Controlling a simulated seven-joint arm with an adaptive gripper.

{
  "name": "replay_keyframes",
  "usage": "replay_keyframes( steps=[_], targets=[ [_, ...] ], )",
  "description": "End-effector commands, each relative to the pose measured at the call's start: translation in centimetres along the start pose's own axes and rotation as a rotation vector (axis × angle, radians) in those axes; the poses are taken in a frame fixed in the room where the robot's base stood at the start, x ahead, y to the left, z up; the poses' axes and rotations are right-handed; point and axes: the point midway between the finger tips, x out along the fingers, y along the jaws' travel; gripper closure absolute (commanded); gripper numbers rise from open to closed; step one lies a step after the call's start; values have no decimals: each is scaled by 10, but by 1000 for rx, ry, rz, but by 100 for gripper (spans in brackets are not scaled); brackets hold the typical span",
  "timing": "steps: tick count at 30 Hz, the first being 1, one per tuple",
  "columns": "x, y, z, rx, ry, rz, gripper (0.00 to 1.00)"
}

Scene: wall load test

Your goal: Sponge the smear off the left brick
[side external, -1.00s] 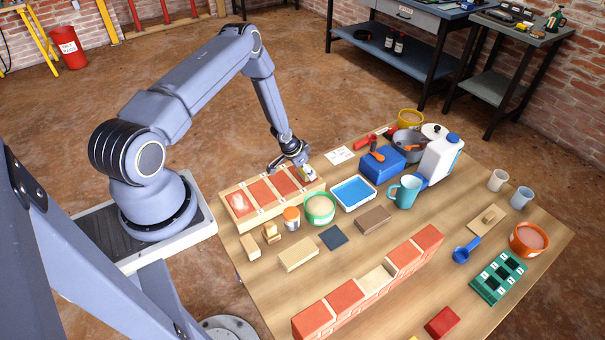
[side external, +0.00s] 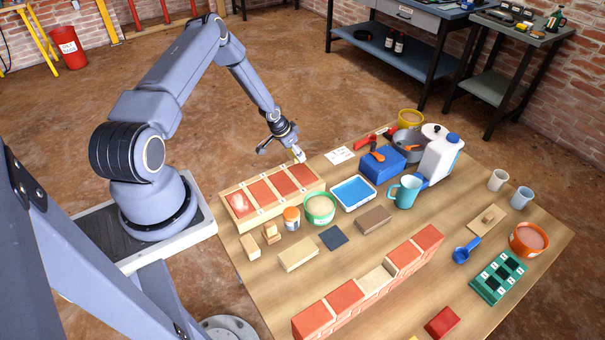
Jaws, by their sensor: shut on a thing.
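A wooden tray (side external: 266,212) at the table's left holds several red bricks in a row. The left brick (side external: 239,203) carries a whitish smear on its top. The other bricks, such as the rightmost one (side external: 303,174), look plain red. My gripper (side external: 291,150) is shut on a small pale, yellowish block that looks like the sponge (side external: 298,155). It is raised near the tray's far right end, away from the left brick. The fingers hide part of the sponge.
Wooden blocks and a low brick wall (side external: 352,312) lie nearer. A blue box (side external: 381,172) stands right.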

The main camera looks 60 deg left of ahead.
Motion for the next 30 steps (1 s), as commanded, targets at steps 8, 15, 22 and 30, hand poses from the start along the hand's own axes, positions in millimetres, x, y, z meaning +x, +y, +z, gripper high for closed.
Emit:
replay_keyframes(
  steps=[8, 15, 22, 30],
  targets=[
    [-24, 0, -11, -1, 3, -1, 66],
    [-41, 0, -17, -1, 1, -1, 66],
    [-43, 0, -18, -1, 1, 0, 66],
    [-43, 0, -18, -1, 1, 0, 66]
  ],
)
